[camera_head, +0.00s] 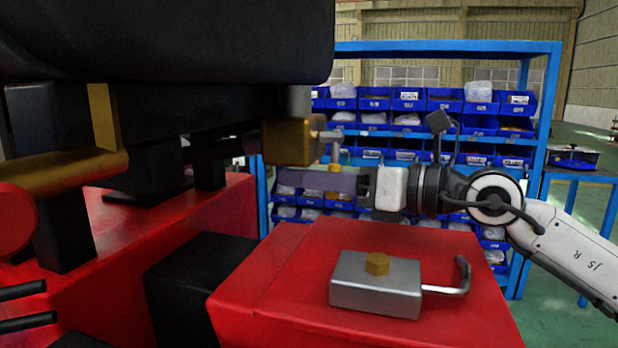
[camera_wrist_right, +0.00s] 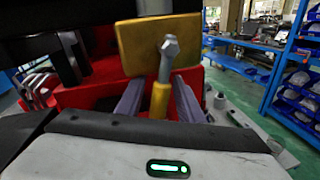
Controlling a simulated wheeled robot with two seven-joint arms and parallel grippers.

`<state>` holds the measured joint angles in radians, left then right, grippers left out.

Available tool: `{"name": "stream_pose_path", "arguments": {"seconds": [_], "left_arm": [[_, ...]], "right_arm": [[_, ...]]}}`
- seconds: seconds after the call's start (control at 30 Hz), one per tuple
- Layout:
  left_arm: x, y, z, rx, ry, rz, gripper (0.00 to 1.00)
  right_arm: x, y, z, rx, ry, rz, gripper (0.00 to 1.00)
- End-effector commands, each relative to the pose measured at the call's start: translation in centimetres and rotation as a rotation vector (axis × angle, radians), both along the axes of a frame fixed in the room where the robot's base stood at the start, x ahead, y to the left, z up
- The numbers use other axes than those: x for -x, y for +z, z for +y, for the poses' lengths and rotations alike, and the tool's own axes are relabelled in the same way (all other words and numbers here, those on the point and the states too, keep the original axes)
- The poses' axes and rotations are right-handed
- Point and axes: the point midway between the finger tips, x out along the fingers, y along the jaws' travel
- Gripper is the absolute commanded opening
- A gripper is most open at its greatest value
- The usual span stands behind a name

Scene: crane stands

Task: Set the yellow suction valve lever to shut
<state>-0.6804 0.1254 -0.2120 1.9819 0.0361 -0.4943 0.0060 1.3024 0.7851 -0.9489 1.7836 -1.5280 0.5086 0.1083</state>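The yellow suction valve lever (camera_head: 334,168) hangs down from a grey stem on a brass valve block (camera_head: 290,141). In the right wrist view the lever (camera_wrist_right: 160,100) points toward the camera below a grey hex-ended stem, in front of the brass block (camera_wrist_right: 150,46). My right gripper (camera_head: 308,185) reaches in from the right at the lever's lower end. In the wrist view its two fingers (camera_wrist_right: 158,82) stand apart, one on each side of the lever, with narrow gaps showing. Whether either finger touches it is hard to tell. My left gripper is not in view.
A red base (camera_head: 330,250) lies below, carrying a grey metal block (camera_head: 372,287) with a brass hex nut and a bent rod. A large black body overhangs at upper left. A blue shelf (camera_head: 450,48) with bins stands behind.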

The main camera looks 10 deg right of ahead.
Motion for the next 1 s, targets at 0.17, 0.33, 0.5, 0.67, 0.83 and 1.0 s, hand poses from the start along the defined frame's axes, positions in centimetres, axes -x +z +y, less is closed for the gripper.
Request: {"name": "stream_pose_path", "arguments": {"seconds": [0.17, 0.33, 0.5, 0.67, 0.83, 1.0], "left_arm": [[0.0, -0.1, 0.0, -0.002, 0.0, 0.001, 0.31], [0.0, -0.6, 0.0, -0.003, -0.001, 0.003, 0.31], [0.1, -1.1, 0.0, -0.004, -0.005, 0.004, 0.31], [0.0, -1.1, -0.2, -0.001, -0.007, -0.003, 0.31], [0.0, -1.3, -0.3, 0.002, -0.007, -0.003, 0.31], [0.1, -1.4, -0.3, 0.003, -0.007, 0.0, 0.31]], "right_arm": [[0.1, 0.0, -0.2, -0.001, 0.0, -0.001, 0.34], [1.1, -0.1, -1.9, -0.001, -0.002, -0.001, 0.34], [3.1, 0.0, -4.8, 0.001, -0.004, 0.0, 0.34], [4.6, 0.1, -7.1, 0.0, -0.004, 0.001, 0.34], [5.5, 0.3, -8.4, 0.0, -0.001, 0.001, 0.34], [5.7, 0.5, -8.6, 0.001, 0.0, 0.001, 0.34]]}}
